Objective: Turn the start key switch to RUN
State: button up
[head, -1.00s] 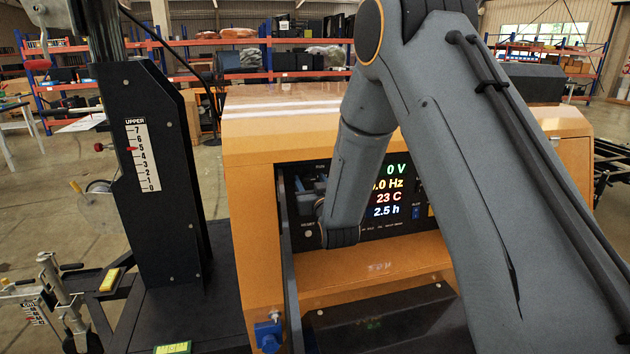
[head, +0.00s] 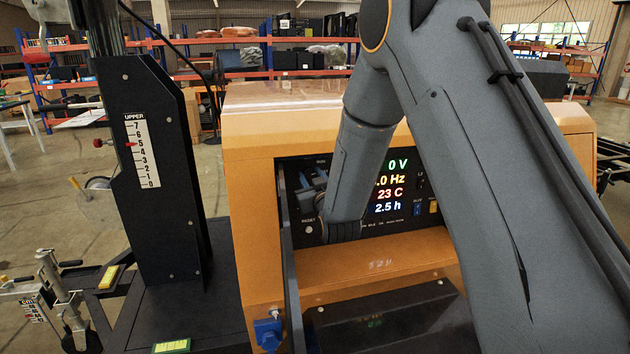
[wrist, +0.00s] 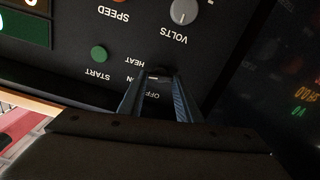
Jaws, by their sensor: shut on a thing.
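The start key switch (wrist: 158,71) is a small dark knob on the black control panel, seen upside down in the wrist view. Labels reading HEAT, ON and OFF stand around it. My gripper (wrist: 160,82) has its two blue-grey fingers closed on the switch, one on each side. The fingers hide part of the switch and its labels, so I cannot tell its exact position. In the head view my wrist covers the switch at the left of the panel. The panel display (head: 392,180) reads 0 V, 23 C and 2.5 h.
A green START button (wrist: 99,53) and a grey VOLTS knob (wrist: 184,11) are close by on the panel. The orange housing (head: 250,200) frames the recessed panel. A black mast column (head: 160,180) with a scale stands to the left.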

jog(key=n+b, duration=0.2)
jog(key=n, duration=0.1)
jog(key=shift+w, duration=0.1)
jog(key=shift+n+b, duration=1.05)
jog(key=shift+n, duration=0.75)
jog(key=o, duration=1)
jog(key=shift+o, duration=0.2)
